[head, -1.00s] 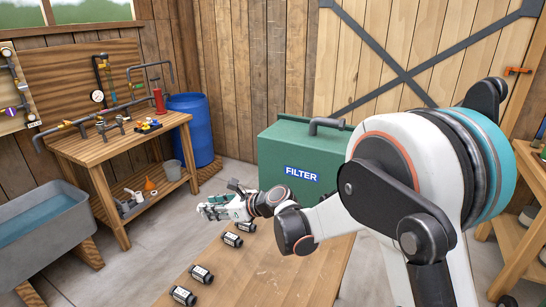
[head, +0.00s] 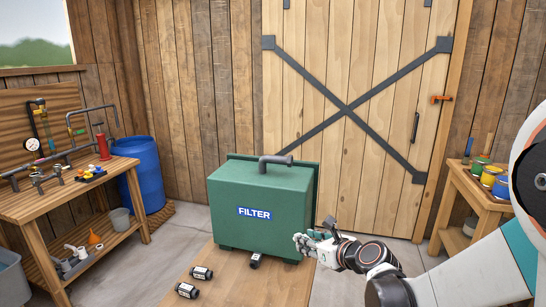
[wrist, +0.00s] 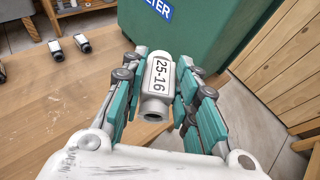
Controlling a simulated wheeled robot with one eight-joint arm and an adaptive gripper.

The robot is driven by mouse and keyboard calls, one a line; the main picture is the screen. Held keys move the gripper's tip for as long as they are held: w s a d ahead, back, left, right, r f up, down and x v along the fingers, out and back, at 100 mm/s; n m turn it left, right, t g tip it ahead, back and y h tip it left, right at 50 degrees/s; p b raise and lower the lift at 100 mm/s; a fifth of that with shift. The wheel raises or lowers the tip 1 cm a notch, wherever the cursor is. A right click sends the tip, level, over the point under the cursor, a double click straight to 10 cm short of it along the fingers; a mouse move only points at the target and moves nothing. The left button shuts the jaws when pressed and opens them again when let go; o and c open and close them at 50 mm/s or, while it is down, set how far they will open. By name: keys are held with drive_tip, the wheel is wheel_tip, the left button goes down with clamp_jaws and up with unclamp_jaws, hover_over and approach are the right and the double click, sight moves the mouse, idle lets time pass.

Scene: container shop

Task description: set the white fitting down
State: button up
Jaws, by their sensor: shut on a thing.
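The white fitting (wrist: 157,83) is a short pipe piece with a "25-16" label on its side. In the wrist view, my gripper (wrist: 158,72) is shut on it, with a teal-and-grey finger on either side. Its open end faces the wrist camera. In the head view my gripper (head: 308,240) is at the right front corner of the green filter box, near the right side of the wooden table (head: 255,289). The fitting appears above the table in the wrist view; its exact height is hard to tell. In the head view it is small and partly hidden by the fingers.
Black fittings (head: 202,273) with white labels lie on the table to the left. The green box (head: 263,205) marked "FILTER" stands at the table's back. Bare tabletop (wrist: 70,105) lies left of my gripper. The table's right edge is close, with floor beyond.

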drive_tip(key=s+d+m+t+h, duration=0.1)
drive_tip(key=s+d, duration=0.3)
drive_tip(key=d, duration=0.6)
drive_tip(key=shift+r+m+h, duration=0.35)
drive_tip(key=shift+m+h, duration=0.45)
